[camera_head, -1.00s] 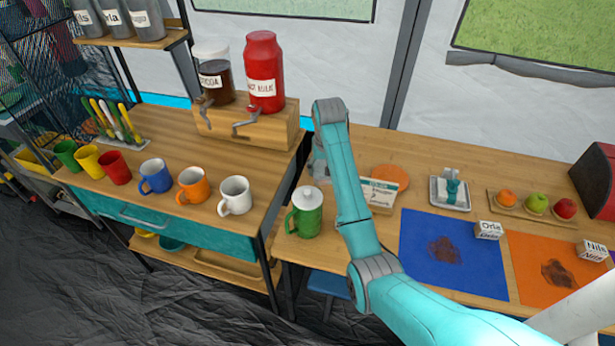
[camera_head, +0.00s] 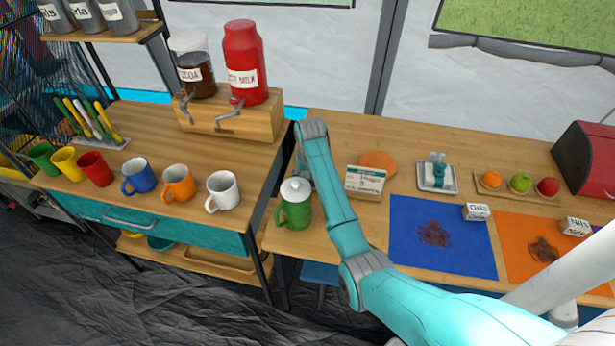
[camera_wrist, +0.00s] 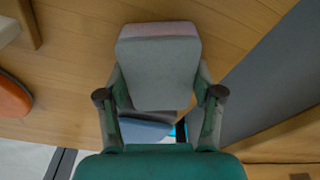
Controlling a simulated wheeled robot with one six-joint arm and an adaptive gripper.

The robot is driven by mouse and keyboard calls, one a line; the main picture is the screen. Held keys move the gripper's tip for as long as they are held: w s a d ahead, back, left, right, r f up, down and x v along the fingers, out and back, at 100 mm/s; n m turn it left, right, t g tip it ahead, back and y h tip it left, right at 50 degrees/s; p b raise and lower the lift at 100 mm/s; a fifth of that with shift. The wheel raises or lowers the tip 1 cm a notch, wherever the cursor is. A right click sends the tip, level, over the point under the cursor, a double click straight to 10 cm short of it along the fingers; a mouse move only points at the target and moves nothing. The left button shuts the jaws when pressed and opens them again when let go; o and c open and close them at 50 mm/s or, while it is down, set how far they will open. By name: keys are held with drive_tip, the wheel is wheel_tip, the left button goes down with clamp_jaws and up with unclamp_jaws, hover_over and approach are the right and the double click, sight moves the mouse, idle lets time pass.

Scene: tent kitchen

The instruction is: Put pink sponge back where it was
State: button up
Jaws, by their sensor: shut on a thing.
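In the wrist view my gripper (camera_wrist: 160,98) is shut on a block, the pink sponge (camera_wrist: 158,70), with a dull grey face and a pinkish far edge. The sponge is between the two dark fingers, over the wooden surface. A bluish piece (camera_wrist: 145,130) shows just below it; I cannot tell what it is. In the head view my gripper and the sponge are mostly hidden behind my teal arm, near the left end of the right-hand table (camera_head: 345,235).
A green lidded mug (camera_head: 295,207) stands close to my arm. A label card (camera_head: 365,180), orange disc (camera_head: 379,162) and small tray (camera_head: 422,187) are to its right. Blue (camera_head: 470,255) and orange (camera_head: 510,272) mats have brown stains. The left counter (camera_head: 150,205) holds several mugs.

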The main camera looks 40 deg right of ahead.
drive_tip(key=o, duration=1)
drive_tip(key=r, duration=0.4)
drive_tip(key=s+r, duration=0.1)
drive_tip(key=r, duration=0.3)
drive_tip(key=a+r, duration=0.1)
drive_tip(key=r, duration=0.3)
drive_tip(key=shift+s, duration=0.25)
